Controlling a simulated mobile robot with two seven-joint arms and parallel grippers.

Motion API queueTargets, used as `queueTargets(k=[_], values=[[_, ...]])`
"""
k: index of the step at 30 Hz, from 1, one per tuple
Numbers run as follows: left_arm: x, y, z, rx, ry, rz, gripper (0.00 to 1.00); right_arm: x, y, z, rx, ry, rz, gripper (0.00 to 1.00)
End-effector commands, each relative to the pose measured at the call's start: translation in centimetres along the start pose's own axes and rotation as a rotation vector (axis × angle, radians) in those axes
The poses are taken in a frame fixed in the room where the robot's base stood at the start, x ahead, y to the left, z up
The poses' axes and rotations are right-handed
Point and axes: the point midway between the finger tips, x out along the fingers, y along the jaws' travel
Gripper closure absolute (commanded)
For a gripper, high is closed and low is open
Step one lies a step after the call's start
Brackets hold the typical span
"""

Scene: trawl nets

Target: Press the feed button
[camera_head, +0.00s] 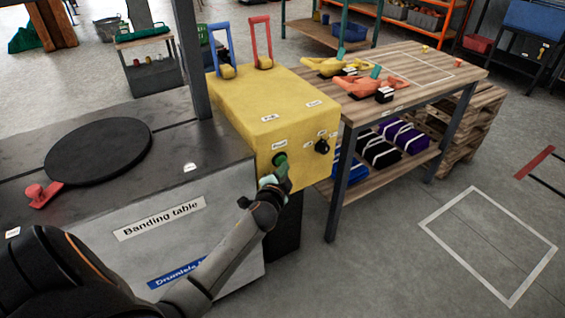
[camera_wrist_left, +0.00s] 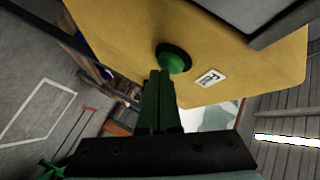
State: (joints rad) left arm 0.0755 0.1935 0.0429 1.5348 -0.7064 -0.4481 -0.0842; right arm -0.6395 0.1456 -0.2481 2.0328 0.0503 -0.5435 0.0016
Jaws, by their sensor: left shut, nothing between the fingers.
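The green feed button (camera_head: 280,159) sits on the front face of a yellow machine box (camera_head: 245,100), below a small label. In the left wrist view the round green button (camera_wrist_left: 174,59) has a dark collar, with a white label beside it. My left gripper (camera_head: 282,176) is shut and empty, right in front of the button. In the left wrist view its closed green fingers (camera_wrist_left: 160,75) point at the button, their tips overlapping its lower edge. I cannot tell whether they touch it or whether it is pressed in. My right gripper is not in view.
A black knob (camera_head: 322,146) is on the same face, right of the button. Blue (camera_head: 222,50) and red (camera_head: 261,42) levers stand on the box. The banding table (camera_head: 210,165) with a black disc (camera_head: 98,145) is at left.

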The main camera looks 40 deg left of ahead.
Motion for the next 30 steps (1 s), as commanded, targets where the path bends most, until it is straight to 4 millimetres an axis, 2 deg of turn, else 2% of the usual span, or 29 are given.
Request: queueTargets(k=[20, 30], values=[[0.4, -0.3, 0.4, 0.001, -0.003, -0.001, 1.0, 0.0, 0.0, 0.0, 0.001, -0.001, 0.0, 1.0], [-0.6, 0.5, -0.4, 0.0, -0.002, 0.0, 1.0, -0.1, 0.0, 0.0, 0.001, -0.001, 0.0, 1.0]])
